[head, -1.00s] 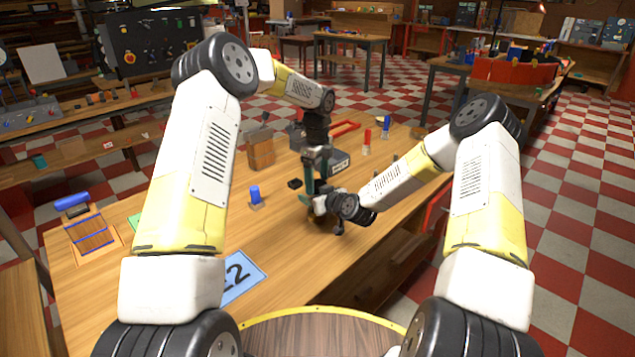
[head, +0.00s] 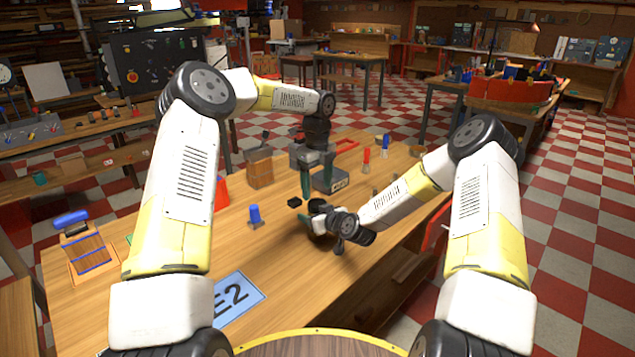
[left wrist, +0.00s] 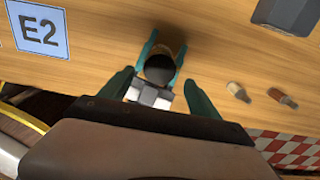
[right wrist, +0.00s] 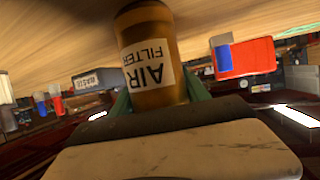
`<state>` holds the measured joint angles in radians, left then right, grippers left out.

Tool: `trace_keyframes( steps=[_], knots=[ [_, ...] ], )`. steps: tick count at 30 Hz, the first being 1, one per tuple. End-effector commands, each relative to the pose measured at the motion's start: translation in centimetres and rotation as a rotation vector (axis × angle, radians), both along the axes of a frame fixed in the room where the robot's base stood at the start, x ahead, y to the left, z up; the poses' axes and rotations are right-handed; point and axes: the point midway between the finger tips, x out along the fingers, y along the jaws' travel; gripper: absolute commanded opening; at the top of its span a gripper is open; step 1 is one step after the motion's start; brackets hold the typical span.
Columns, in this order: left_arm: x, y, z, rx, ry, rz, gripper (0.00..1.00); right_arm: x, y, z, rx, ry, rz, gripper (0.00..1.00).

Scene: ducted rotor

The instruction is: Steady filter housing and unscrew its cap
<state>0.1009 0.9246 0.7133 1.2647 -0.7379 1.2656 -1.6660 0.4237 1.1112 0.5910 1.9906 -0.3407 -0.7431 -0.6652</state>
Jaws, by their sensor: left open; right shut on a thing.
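The filter housing is an amber cylinder (right wrist: 155,50) with a white "AIR FILTER" label, filling the middle of the right wrist view. My right gripper (right wrist: 160,95) is shut on it, one teal finger on each side. A round dark cap (left wrist: 160,67) tops the housing in the left wrist view; it also shows in the head view (head: 317,204). My left gripper (head: 317,190) is open and points down above the cap, its fingers apart and empty. I cannot tell how far the cap is threaded.
A grey "WASTE" box (head: 331,181) stands just behind. Red and blue pegs (head: 366,161) stand at the back right. An E2 card (head: 236,297) lies on the clear front table.

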Motion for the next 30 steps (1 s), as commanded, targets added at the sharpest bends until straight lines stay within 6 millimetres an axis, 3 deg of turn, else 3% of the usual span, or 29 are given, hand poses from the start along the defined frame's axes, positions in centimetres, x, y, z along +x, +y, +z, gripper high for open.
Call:
trace_keyframes(
  steps=[9, 21, 23, 30],
  knots=[
    [0.0, 0.0, -4.6, -0.001, 0.001, 0.001, 0.72, 0.0, 0.0, 0.0, 0.000, 0.000, 0.000, 0.00],
    [0.0, 0.0, -5.5, 0.000, -0.001, 0.002, 0.72, 0.0, 0.0, 0.0, 0.000, 0.000, 0.000, 0.00],
    [0.0, 0.0, -5.5, 0.000, -0.001, 0.002, 0.64, 0.0, 0.0, 0.0, 0.000, 0.000, 0.000, 0.00],
    [0.0, 0.0, -5.5, 0.000, -0.001, 0.002, 0.17, 0.0, 0.0, 0.0, 0.000, 0.000, 0.000, 0.00]
  ],
)
